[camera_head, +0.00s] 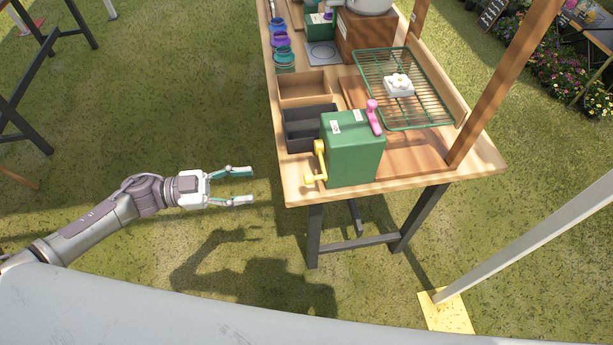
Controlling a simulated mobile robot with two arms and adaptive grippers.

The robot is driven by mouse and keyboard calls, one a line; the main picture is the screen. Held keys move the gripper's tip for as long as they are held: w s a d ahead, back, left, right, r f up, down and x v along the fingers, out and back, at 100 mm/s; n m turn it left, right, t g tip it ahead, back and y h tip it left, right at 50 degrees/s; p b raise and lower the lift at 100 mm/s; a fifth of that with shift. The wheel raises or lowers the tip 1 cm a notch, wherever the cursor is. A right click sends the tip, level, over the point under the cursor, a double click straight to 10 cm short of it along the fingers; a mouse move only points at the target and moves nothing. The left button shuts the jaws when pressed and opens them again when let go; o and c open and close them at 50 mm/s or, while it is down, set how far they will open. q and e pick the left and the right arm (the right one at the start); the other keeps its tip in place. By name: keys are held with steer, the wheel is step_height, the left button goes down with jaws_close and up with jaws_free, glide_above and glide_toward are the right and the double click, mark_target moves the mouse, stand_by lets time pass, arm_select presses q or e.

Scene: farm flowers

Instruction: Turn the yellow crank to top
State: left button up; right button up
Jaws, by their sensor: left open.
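The yellow crank (320,162) is on the left side of a green box (355,151), which stands at the near end of the wooden table (407,186). The crank's handle knob is low, close to the tabletop and pointing left. My left gripper (252,186) is open and empty. It is over the grass, left of the table edge and apart from the crank, with its fingers pointing right toward it. My right gripper is not in view.
A pink handle (373,117) is at the green box's upper right. A dark tray (306,128) and wooden tray (303,88) stand behind. A green wire rack (420,110) holds a white item (398,85). A wooden post (505,80) rises at right.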

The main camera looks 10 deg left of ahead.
mark_target(307, 179)
arm_select(q)
steer(key=p+x, duration=0.3)
steer(key=x, duration=1)
steer(key=shift+d, duration=0.25)
steer(key=c, duration=0.8)
jaws_close()
